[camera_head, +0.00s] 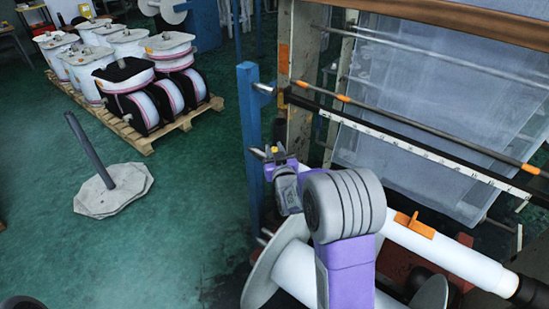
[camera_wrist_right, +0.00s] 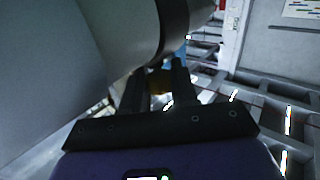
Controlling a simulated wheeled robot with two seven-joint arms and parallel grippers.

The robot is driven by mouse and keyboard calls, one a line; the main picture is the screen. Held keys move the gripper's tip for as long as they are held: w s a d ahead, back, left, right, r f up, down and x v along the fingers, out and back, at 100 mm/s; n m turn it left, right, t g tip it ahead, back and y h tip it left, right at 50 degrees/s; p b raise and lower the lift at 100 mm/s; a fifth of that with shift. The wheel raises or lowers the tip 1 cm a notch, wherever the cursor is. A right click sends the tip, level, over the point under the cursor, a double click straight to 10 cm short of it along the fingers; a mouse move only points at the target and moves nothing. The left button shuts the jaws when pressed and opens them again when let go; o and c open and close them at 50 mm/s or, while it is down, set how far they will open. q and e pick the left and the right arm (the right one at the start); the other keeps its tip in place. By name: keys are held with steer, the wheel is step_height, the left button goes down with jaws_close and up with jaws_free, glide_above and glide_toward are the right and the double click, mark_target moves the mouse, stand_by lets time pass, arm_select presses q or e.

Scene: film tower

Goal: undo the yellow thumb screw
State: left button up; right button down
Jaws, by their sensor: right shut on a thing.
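The yellow thumb screw (camera_head: 274,149) shows as a small yellow spot by the blue upright post, at the end of a thin shaft. A large pale roll with a dark end collar (camera_wrist_right: 174,25) is close above the fingers there. My left gripper is not in view.
The blue post (camera_head: 252,130) stands just left of my right gripper. A white roll with an orange clip (camera_head: 415,226) lies to the right, below a white scale bar (camera_head: 440,158). A pallet (camera_head: 140,139) of spools stands at the back left.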

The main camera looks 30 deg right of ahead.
steer(key=shift+d+n+y+b, duration=0.1)
steer(key=shift+n+y+b, duration=1.55)
steer(key=shift+y, duration=0.45)
steer(key=shift+r+b, duration=0.1)
steer(key=shift+b, duration=0.2)
steer(key=shift+y, duration=0.3)
steer(key=shift+r, duration=0.1)
steer(key=c, duration=0.9)
jaws_free()
steer(key=shift+s+a+r, duration=0.1)
steer(key=shift+s, duration=1.8)
steer(key=shift+s+a+r, duration=0.1)
steer(key=shift+s, duration=1.8)
